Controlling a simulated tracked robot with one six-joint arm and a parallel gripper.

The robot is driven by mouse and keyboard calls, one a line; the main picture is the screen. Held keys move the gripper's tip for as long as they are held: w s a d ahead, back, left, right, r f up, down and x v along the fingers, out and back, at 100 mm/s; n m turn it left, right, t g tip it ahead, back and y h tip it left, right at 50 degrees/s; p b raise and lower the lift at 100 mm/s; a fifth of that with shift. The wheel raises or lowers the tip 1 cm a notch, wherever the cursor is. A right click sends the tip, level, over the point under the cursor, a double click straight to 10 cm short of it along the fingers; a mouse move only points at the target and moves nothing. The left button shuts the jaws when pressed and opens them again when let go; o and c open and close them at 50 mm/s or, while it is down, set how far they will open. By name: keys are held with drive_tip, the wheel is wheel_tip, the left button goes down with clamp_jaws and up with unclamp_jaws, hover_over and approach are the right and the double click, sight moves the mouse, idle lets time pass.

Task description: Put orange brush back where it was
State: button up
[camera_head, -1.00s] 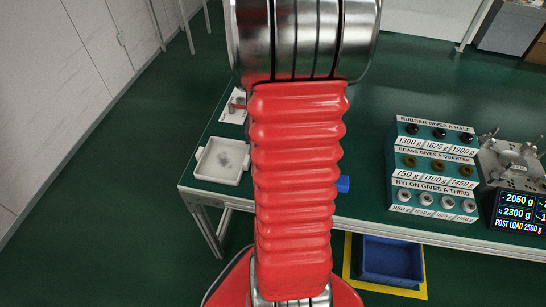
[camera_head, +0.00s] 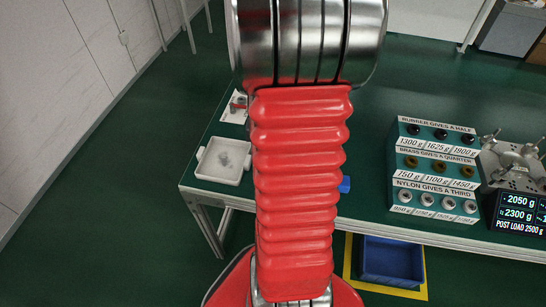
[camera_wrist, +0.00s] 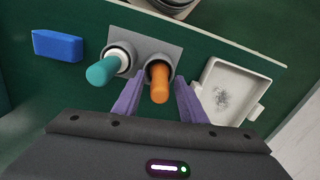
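The orange brush (camera_wrist: 160,82) stands in a round cup of a grey holder plate (camera_wrist: 128,22) in the wrist view, handle towards me. A teal brush (camera_wrist: 104,70) sits in the cup to its left. My gripper (camera_wrist: 158,80) has two purple fingers, one on each side of the orange handle, with a visible gap on both sides. It is open and appears not to touch the handle. In the head view my red arm hides the gripper and both brushes.
A white tray (camera_wrist: 236,73) with a dark smudge lies just right of the orange brush; it also shows in the head view (camera_head: 204,172). A blue block (camera_wrist: 57,46) lies to the left. Labelled weight racks (camera_head: 432,165) and a display (camera_head: 518,217) stand farther right.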

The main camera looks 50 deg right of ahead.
wheel_tip(320, 180, up, 11)
drive_tip(key=shift+r, duration=0.1)
idle(0.4)
idle(0.6)
drive_tip(key=shift+a, duration=0.1)
drive_tip(key=a+r+n+t, duration=0.2)
drive_tip(key=a+r+n, duration=0.1)
drive_tip(key=a, duration=0.6)
drive_tip(key=w+a+r+n+t, duration=0.1)
drive_tip(key=a+r+n, duration=0.3)
drive_tip(key=a, duration=0.6)
drive_tip(key=w+a+r+n+t, duration=0.1)
drive_tip(key=a+r+n+t, duration=0.1)
drive_tip(key=a, duration=0.8)
drive_tip(key=r+n, duration=0.1)
drive_tip(key=n, duration=0.1)
drive_tip(key=shift+w+a+r+n+t, duration=0.15)
drive_tip(key=shift+w+r+n+t, duration=0.1)
drive_tip(key=shift+n+t, duration=0.05)
